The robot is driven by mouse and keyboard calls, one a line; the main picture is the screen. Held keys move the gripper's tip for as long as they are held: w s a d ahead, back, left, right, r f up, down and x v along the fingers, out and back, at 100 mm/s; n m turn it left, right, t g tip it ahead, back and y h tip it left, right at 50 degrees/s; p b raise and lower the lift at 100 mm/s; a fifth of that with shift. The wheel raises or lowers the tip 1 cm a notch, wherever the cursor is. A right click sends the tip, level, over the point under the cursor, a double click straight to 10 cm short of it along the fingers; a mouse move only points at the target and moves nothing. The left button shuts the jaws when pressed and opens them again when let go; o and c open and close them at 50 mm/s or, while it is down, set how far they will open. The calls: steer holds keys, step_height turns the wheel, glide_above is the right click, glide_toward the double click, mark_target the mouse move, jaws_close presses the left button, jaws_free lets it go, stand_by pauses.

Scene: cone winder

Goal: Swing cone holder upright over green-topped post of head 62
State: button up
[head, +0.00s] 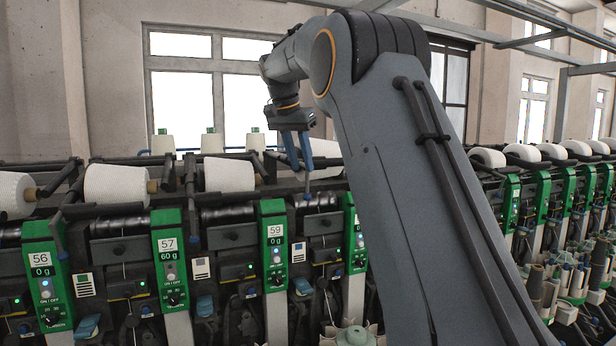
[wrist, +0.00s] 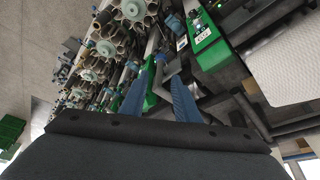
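My gripper (head: 302,170) points down in front of the winder, with two blue fingers spread apart. The wrist view also shows the gripper (wrist: 155,85) with a gap between its fingers. A dark cone holder handle (head: 307,186) with a blue tip hangs just below the fingertips; I cannot tell whether they touch it. In the wrist view, a grey rod-like part (wrist: 161,68) shows between the fingers. A green-topped post (head: 355,235) right of head 59 is partly hidden by my arm, its number unreadable. No number 62 is legible. A green post (wrist: 203,36) also shows in the wrist view.
Heads 56 (head: 47,280), 57 (head: 168,255) and 59 (head: 273,245) stand in a row at left. White cones (head: 228,174) lie along the rail, and a large cone (wrist: 285,62) is close at the right in the wrist view. My arm covers the middle right.

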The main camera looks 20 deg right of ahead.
mark_target(307, 192)
steer(key=shift+p+x, duration=1.55)
steer(key=shift+x, duration=2.1)
steer(key=shift+w+d+r, duration=0.1)
steer(key=shift+d, duration=0.1)
jaws_close()
